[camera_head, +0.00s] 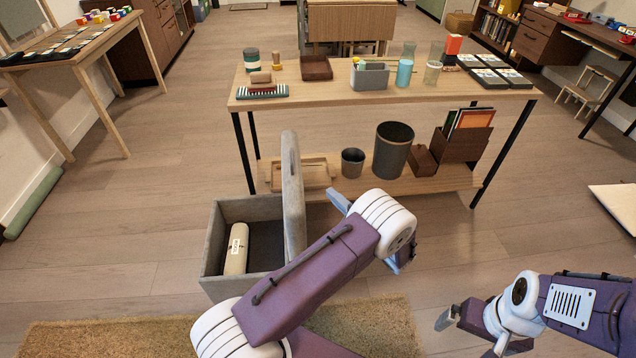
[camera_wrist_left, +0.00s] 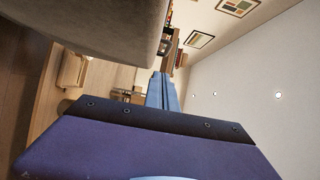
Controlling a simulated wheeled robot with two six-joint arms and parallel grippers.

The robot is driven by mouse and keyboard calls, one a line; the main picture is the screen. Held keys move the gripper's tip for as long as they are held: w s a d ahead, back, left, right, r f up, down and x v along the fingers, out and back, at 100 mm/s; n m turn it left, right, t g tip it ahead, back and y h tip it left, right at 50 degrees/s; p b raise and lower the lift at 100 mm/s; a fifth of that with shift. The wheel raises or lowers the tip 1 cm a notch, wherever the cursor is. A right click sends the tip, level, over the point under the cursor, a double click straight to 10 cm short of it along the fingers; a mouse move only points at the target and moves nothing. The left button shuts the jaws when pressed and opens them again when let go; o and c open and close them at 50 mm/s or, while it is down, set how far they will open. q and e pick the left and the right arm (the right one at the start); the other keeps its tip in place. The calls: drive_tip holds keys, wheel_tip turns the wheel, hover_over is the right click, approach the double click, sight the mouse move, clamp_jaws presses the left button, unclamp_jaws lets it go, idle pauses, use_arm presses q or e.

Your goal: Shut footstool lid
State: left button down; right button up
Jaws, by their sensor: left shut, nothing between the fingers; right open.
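The footstool is an open grey box (camera_head: 217,232) on the floor. Its thick padded lid (camera_head: 292,190) stands upright on the box's right side. A cream roll with a label (camera_head: 236,262) lies inside. My left arm reaches across the box's front right corner. My left gripper (camera_head: 340,202) is to the right of the lid, its fingers shut and empty. In the left wrist view the shut fingers (camera_wrist_left: 162,92) point ahead, and a large grey surface (camera_wrist_left: 85,40), apparently the lid, fills the upper left. My right gripper (camera_head: 470,333) is open and empty at the lower right.
A wooden table (camera_head: 320,96) with a lower shelf stands behind the footstool, carrying small items, cups and bins. A shag rug (camera_head: 100,340) lies in front. The floor left of the box is clear. A side table (camera_head: 75,50) stands at far left.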

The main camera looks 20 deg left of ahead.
sight(302, 182)
use_arm(q)
drive_tip(key=x, duration=0.4)
drive_tip(key=s+a+b+x, duration=0.1)
drive_tip(key=x, duration=0.3)
drive_tip(key=s+x, duration=0.1)
drive_tip(key=x, duration=0.3)
drive_tip(key=shift+s+a+r+b, duration=0.1)
drive_tip(key=shift+a+r+b, duration=0.05)
drive_tip(key=shift+a+b, duration=0.2)
